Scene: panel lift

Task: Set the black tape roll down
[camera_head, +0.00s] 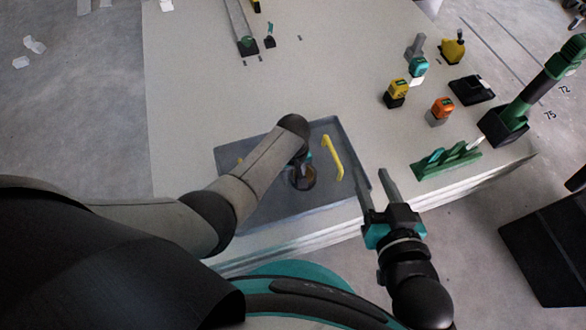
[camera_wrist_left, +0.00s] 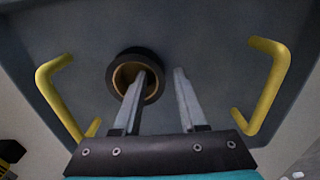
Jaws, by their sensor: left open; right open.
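The black tape roll (camera_head: 303,180) lies on the grey panel with yellow handles (camera_head: 285,208), partly hidden by my left arm in the head view. In the left wrist view the roll (camera_wrist_left: 118,67) shows its brown inner core. My left gripper (camera_wrist_left: 160,80) is open. One finger overlaps the roll's core and right side; the other is to the right of the roll. I cannot tell whether the first finger is inside the hole or above it. My right gripper (camera_head: 375,176) is open and empty, just right of the panel near the table's front edge.
A yellow handle (camera_head: 333,158) stands on the panel right of the roll; another handle (camera_wrist_left: 52,90) is on the other side. A green rack (camera_head: 446,160), an orange tape measure (camera_head: 440,110) and a green tool (camera_head: 545,80) stand at the right. The table's middle (camera_head: 250,90) is clear.

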